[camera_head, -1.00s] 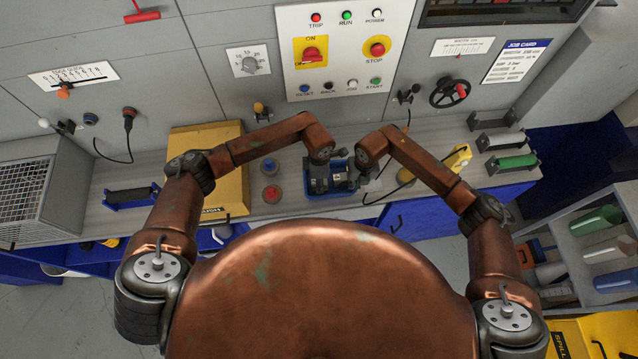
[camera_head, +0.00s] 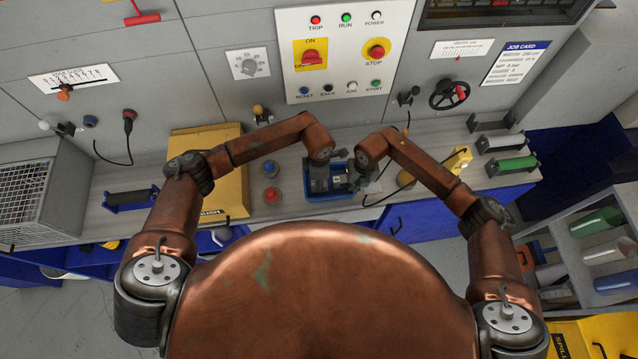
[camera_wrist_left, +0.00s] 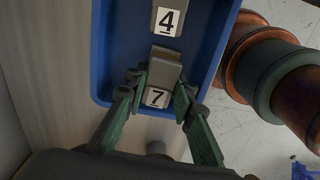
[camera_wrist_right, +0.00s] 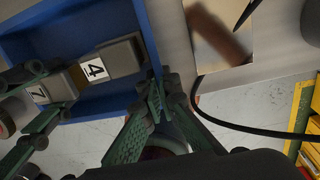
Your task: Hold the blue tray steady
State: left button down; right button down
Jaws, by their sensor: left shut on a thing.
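The blue tray (camera_head: 343,170) lies on the bench between my two arms. In the left wrist view the tray (camera_wrist_left: 101,50) holds two grey blocks, block 4 (camera_wrist_left: 168,18) and block 7 (camera_wrist_left: 164,72). My left gripper (camera_wrist_left: 161,90) is shut on block 7 inside the tray. In the right wrist view my right gripper (camera_wrist_right: 164,88) is at the tray's side wall (camera_wrist_right: 146,35), its fingertips close together on either side of the rim. Whether its fingers press on the wall is unclear. Block 4 (camera_wrist_right: 96,68) lies inside, near that wall.
A yellow box (camera_head: 222,165) and red and blue buttons (camera_head: 271,182) stand left of the tray. A dark cable (camera_wrist_right: 240,130) and a flat plate (camera_wrist_right: 215,35) lie beside the tray's right wall. Roller holders (camera_head: 510,165) stand at the bench's right end.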

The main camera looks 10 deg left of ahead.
pick_arm(q)
notch_tip(320, 180, up, 9)
jog(key=shift+r, duration=0.15)
pick_arm(e)
jog(key=c, duration=2.1)
grip_release()
jog(key=shift+r, duration=0.1)
jog(key=r, duration=0.8)
jog(key=d+r, duration=0.1)
jog(key=r, duration=0.2)
jog(key=shift+w+r, duration=0.2)
jog(key=shift+r, duration=0.2)
